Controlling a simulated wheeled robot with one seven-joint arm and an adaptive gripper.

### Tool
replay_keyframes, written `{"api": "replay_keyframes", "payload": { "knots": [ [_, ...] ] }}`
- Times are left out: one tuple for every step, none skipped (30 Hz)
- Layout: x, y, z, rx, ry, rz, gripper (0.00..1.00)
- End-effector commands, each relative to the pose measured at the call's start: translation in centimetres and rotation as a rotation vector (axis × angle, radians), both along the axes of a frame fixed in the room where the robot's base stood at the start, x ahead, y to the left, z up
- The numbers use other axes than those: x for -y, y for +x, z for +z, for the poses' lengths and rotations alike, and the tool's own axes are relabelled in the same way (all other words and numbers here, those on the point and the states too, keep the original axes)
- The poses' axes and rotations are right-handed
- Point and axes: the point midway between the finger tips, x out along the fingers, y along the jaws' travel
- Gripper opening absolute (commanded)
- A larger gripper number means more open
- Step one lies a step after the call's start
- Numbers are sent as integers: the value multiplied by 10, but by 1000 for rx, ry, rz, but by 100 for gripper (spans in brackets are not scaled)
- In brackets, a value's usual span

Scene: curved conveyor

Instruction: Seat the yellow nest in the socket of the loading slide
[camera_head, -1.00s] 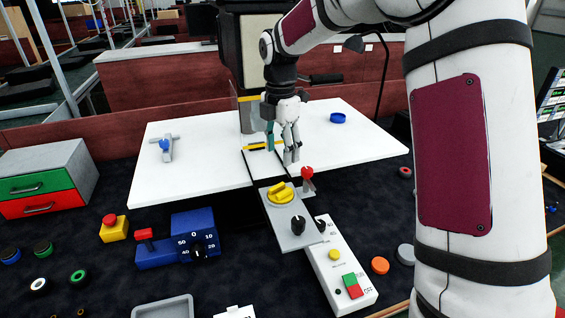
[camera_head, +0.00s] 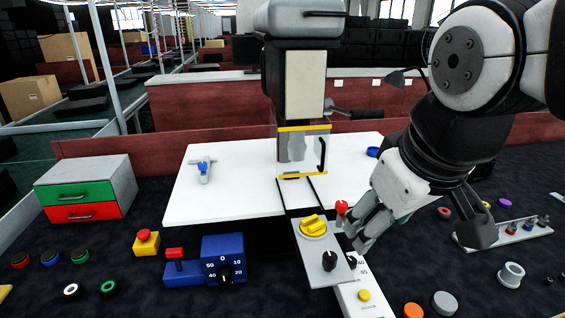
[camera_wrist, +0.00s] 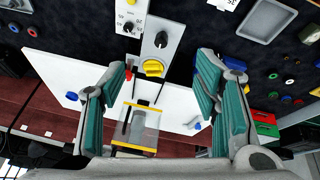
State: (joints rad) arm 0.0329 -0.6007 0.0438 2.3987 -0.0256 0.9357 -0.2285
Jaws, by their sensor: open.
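The yellow nest (camera_head: 313,226) is a round yellow piece with a raised ridge. It lies on the grey plate of the loading slide (camera_head: 316,259), near the plate's far end. The socket is hidden under it, and I cannot tell whether the nest sits fully down in it. In the wrist view the nest (camera_wrist: 153,68) shows between my spread fingers, some way beyond them. My gripper (camera_head: 362,228) is open and empty, above and to the right of the slide, apart from the nest.
A red-knobbed lever (camera_head: 341,208) stands right beside the nest, close to my fingers. A black knob (camera_head: 329,260) is on the slide's near end. A press with a clear yellow-edged guard (camera_head: 304,150) stands behind on the white table (camera_head: 232,192). A control box (camera_head: 365,298) lies in front.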

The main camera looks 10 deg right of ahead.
Motion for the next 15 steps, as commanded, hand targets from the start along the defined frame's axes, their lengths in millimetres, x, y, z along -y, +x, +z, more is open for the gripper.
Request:
{"api": "replay_keyframes", "payload": {
  "knots": [
    [0,-12,-3,23,37,-55,56],
    [-1,-17,-5,34,59,-88,56],
    [-1,-23,-7,45,83,-125,56],
    [0,-26,-9,50,99,-150,56],
    [-1,-29,-10,57,113,-169,56],
    [-1,-32,-12,62,126,-188,56],
    [-1,-33,-12,65,134,-200,56],
    [-1,-34,-13,67,139,-207,56],
    [-1,-35,-13,68,144,-214,56],
    [-1,-35,-13,69,145,-217,56],
    [-1,-35,-14,69,146,-218,56],
    [-1,-35,-13,68,145,-218,56],
    [-1,-35,-13,68,145,-218,56],
    [-1,-35,-13,68,145,-217,56],
    [-1,-35,-13,68,145,-217,56]
  ]
}}
